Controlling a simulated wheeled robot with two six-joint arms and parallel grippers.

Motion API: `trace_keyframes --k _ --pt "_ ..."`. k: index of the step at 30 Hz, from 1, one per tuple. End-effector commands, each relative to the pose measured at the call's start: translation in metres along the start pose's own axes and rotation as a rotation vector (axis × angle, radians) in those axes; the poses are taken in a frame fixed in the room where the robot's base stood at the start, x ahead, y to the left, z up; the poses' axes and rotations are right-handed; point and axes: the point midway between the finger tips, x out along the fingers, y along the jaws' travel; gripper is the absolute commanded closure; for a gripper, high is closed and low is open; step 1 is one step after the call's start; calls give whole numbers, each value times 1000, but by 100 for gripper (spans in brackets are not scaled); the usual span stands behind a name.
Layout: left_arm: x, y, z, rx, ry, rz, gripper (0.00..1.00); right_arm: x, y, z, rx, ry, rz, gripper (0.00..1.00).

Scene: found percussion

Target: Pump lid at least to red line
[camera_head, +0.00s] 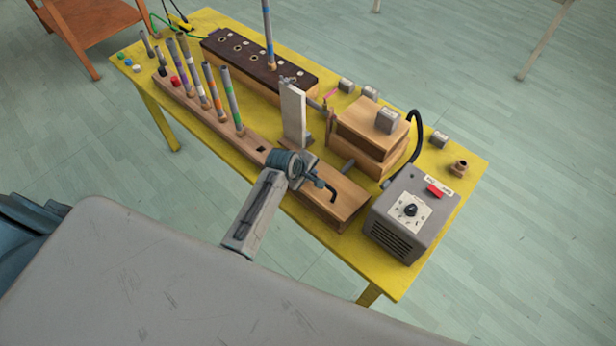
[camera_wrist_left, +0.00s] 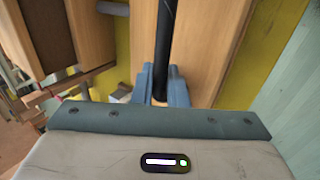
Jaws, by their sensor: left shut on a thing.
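My left gripper (camera_head: 316,183) is over the front wooden block (camera_head: 338,205) in the head view. In the left wrist view the gripper's blue fingers (camera_wrist_left: 161,86) are shut on a black rod-like handle (camera_wrist_left: 167,40). The handle's bent black end (camera_head: 331,192) shows in the head view beside the gripper. Behind it stands a two-layer wooden box (camera_head: 366,148), whose upper part (camera_head: 372,122) looks like the lid, with a grey weight (camera_head: 388,120) on top. A small red-pink mark (camera_head: 330,96) sits near an upright white panel (camera_head: 293,115). A red line on it is too small to confirm. My right gripper is not in view.
A grey box with a dial (camera_head: 410,213) and red switch stands at the right front. A wooden rack of striped tubes (camera_head: 205,98) runs along the left. A dark perforated block (camera_head: 258,58) lies behind. Several grey weights lie along the yellow table's (camera_head: 465,190) far edge.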

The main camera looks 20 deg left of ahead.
Motion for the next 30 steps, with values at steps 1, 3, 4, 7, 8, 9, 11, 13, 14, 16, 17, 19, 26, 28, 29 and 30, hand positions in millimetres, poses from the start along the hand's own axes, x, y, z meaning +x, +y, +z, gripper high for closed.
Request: trace_keyframes --k 1,3,4,7,8,9,11,13,14,16,17,19,26,28,29,30 --pt "-1 4 -1 1 2 0 100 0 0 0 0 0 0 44" --pt "-2 7 -1 1 2 -1 100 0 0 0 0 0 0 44" --pt "-3 7 -1 1 2 -1 100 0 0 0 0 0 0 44" --pt "-3 8 -1 1 2 -1 100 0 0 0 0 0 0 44" --pt "-3 8 -1 1 2 -1 100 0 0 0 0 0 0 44" --pt "-3 8 -1 1 2 -1 100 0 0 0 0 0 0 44" --pt "-3 8 -1 1 2 -1 82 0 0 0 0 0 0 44" --pt "-3 8 -1 1 2 -1 68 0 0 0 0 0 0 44" --pt "-3 8 -1 1 2 -1 62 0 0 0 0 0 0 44" --pt "-3 7 -1 1 2 -2 62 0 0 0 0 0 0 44" --pt "-3 7 0 1 2 -2 62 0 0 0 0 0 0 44" --pt "-3 7 0 1 1 -2 62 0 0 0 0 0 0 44" --pt "-8 6 0 0 2 -1 62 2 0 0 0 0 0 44" --pt "-15 6 -1 0 2 -1 62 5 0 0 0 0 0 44" --pt "-18 6 -1 0 2 0 62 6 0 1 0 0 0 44" --pt "-24 6 0 0 2 0 62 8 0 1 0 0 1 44"
